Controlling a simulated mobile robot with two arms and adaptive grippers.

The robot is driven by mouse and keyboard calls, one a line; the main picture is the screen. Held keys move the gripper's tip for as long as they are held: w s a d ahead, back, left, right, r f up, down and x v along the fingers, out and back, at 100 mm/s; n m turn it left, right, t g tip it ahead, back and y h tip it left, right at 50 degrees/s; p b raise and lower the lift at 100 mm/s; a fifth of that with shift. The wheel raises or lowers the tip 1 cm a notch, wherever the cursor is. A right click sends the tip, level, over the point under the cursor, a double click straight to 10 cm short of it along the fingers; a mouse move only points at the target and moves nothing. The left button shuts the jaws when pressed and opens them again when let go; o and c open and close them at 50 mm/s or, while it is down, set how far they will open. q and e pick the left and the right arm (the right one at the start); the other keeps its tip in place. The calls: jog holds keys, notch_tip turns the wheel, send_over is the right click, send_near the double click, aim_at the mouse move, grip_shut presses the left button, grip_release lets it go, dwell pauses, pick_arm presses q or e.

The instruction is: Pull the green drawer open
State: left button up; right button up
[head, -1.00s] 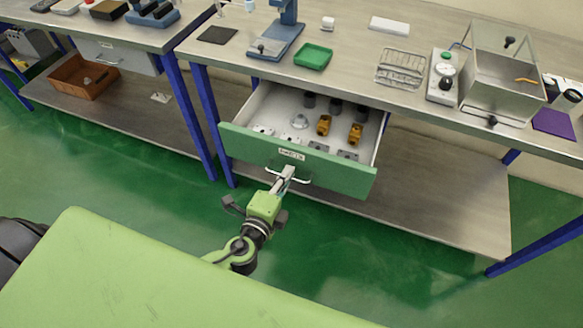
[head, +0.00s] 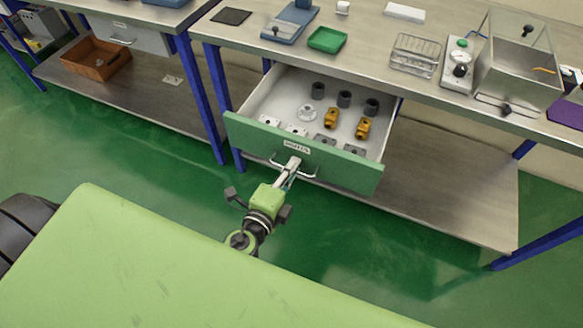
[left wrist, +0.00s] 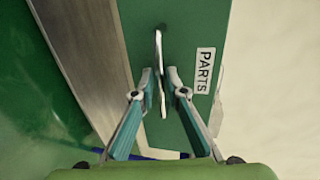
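The green drawer (head: 335,170) stands well open under the workbench, with its inside in view. It holds dark cylinders (head: 344,99), brass-coloured fittings (head: 331,118), a white round part (head: 307,113) and flat grey plates. My left gripper (head: 293,166) is at the drawer's bar handle (head: 311,175). In the left wrist view the two fingertips (left wrist: 159,83) stand on either side of the handle (left wrist: 160,60), closed in on it, beside the PARTS label (left wrist: 204,71). My right gripper is not in view.
The workbench (head: 375,45) carries a green tray (head: 327,39), a wire rack (head: 414,55), a gauge unit (head: 459,66) and a clear-lidded box (head: 518,75). A lower shelf (head: 450,190) lies beneath. A second bench with a grey drawer (head: 130,38) stands left. Green floor is clear in front.

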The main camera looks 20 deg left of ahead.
pick_arm(q)
jog(key=v, duration=1.2)
dwell(0.4)
jog(key=s+a+f+n+g+y, duration=0.1)
jog(key=s+a+f+n+g, duration=0.15)
jog(key=f, duration=0.85)
jog(key=s+a+f+n+g, duration=0.2)
jog(key=s+a+f+g, duration=0.1)
jog(key=f, duration=0.7)
jog(key=s+a+f+n+g+y, duration=0.1)
jog(key=s+a+f+n+g, duration=0.15)
jog(key=f, duration=0.85)
jog(key=s+d+f+n+g+h, duration=0.1)
jog(key=s+f+n+g, duration=0.5)
jog(key=s+f, duration=1)
jog(key=s+d+n, duration=0.1)
jog(key=s+n, duration=0.2)
jog(key=shift+s+d+g, duration=0.25)
jog(key=shift+s+g, duration=0.05)
